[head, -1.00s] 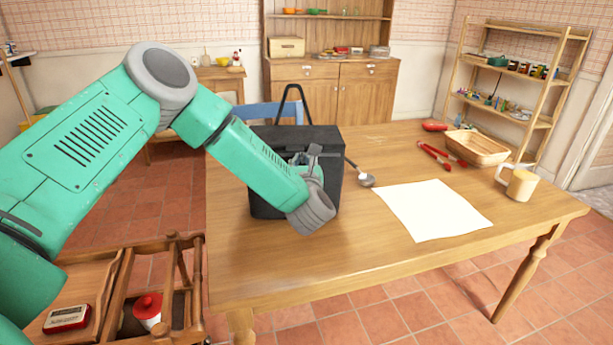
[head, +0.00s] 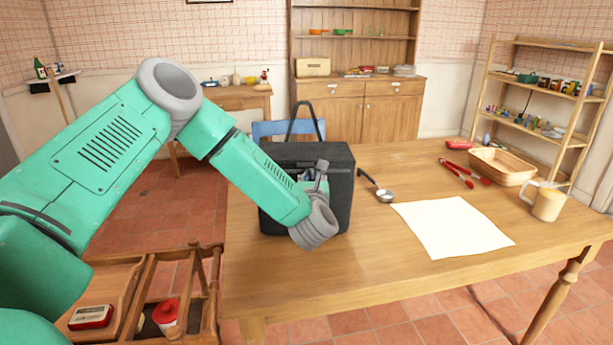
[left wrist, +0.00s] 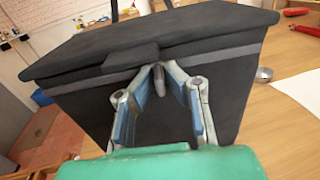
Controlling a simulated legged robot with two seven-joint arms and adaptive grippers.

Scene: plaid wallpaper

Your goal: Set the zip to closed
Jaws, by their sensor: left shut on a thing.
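A dark grey bag (head: 340,205) with a black handle (head: 305,118) stands upright on the wooden table (head: 300,275). It fills much of the left wrist view (left wrist: 72,110). A lighter grey zip strip (left wrist: 235,58) runs across its front, below the top edge. My left gripper (left wrist: 159,78) is at the bag's front near the middle of the strip, its fingertips shut on a small grey zip pull (left wrist: 159,83). In the head view my wrist partly hides the left gripper (head: 308,180) and the pull. My right gripper is out of view.
A ladle (head: 383,194) lies right of the bag, beside a white sheet (head: 452,227). Red tongs (head: 460,174), a basket (head: 503,165) and a mug (head: 547,203) are farther right. A blue chair (head: 272,130) stands behind the bag. The table's front is clear.

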